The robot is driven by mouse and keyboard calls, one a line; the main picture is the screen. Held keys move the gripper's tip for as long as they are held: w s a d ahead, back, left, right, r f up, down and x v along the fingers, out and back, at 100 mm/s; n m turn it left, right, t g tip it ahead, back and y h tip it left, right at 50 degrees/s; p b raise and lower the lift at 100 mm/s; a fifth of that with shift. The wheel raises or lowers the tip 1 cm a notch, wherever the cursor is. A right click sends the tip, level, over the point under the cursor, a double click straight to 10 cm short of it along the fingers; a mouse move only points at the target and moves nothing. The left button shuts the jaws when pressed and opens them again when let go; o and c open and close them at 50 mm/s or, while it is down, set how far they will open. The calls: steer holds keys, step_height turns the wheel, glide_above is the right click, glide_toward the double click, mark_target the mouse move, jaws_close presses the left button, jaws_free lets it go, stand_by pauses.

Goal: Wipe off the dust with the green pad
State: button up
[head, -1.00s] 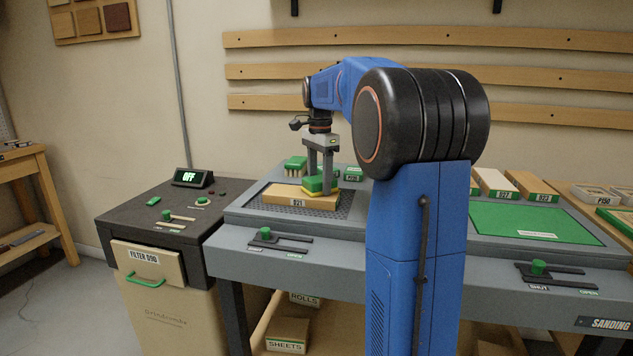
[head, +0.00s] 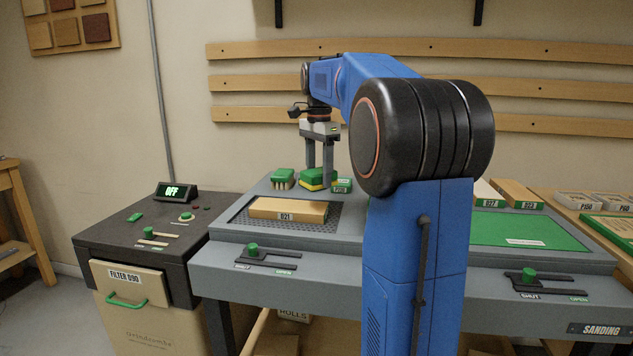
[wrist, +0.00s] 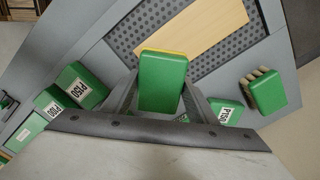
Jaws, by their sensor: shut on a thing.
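The green pad (head: 317,175) has a yellow underside and sits between the fingers of my gripper (head: 320,167), which is shut on it. In the wrist view the pad (wrist: 163,80) fills the gap between the fingers. The pale wooden board labelled 021 (head: 287,209) lies on the perforated grey panel (head: 335,217). The pad is behind the board, toward its right end; I cannot tell whether it touches the bench. The board also shows in the wrist view (wrist: 205,27). I cannot make out dust on its visible top.
A green-backed brush (head: 283,178) stands left of the pad. Green P150 blocks (wrist: 82,84) sit near the gripper. A dark cabinet with an OFF display (head: 174,191) is at the left. A green mat (head: 525,230) lies right of my arm, which hides the bench middle.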

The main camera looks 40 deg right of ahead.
steer(key=shift+r, duration=0.85)
